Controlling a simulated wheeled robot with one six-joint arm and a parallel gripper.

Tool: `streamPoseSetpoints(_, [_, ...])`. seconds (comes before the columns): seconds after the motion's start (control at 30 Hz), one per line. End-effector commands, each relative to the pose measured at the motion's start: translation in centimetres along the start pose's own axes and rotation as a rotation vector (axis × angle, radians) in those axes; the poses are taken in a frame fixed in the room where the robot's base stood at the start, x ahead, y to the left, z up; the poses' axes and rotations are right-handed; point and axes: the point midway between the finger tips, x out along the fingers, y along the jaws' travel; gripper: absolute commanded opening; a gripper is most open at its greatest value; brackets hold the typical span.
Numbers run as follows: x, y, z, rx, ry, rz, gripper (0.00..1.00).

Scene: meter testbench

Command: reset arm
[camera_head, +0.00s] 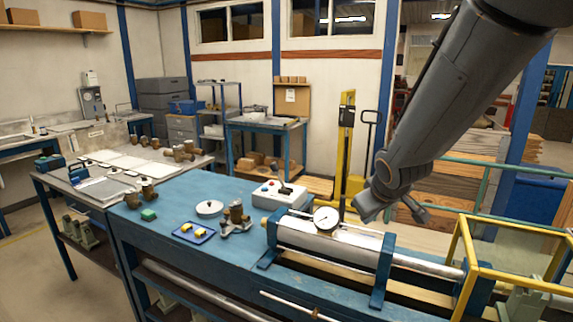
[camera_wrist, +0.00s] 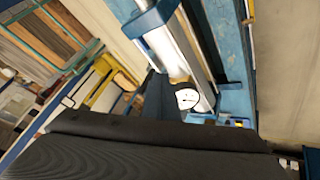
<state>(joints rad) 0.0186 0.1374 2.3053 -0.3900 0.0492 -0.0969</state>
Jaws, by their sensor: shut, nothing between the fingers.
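My arm reaches in from the upper right in the head view. My gripper (camera_head: 369,206) hangs at its lower end, shut and empty, in front of the bench and to the right of the round dial gauge (camera_head: 326,218). The gauge sits on top of a silver cylinder (camera_head: 345,243) held in blue brackets on the blue workbench (camera_head: 180,202). The gauge's white face also shows in the wrist view (camera_wrist: 187,98), beside the silver cylinder. A dark part of my own arm fills the bottom of the wrist view.
A white control box (camera_head: 279,194) stands behind the cylinder. A blue tray (camera_head: 194,232) with yellow pieces, a white round dish (camera_head: 209,208) and brass fittings (camera_head: 237,212) lie to the left. A yellow frame (camera_head: 462,246) stands at the right. A yellow lift (camera_head: 346,150) stands behind.

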Motion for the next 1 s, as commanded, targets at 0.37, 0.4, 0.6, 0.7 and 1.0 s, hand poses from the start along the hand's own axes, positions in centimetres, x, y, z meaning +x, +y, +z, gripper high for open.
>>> streamPoseSetpoints(0.37, [-5.9,-9.6,16.1,0.443,-0.395,-0.124,0.0])
streamPoseSetpoints(0.4, [-6.1,-10.4,17.2,0.471,-0.423,-0.134,0.0])
streamPoseSetpoints(0.6, [-2.1,-11.4,19.1,0.457,-0.46,-0.142,0.0])
streamPoseSetpoints(0.7, [-0.4,-12.1,20.3,0.454,-0.484,-0.148,0.0])
streamPoseSetpoints(1.0, [2.9,-13.5,22.8,0.448,-0.542,-0.162,0.0])
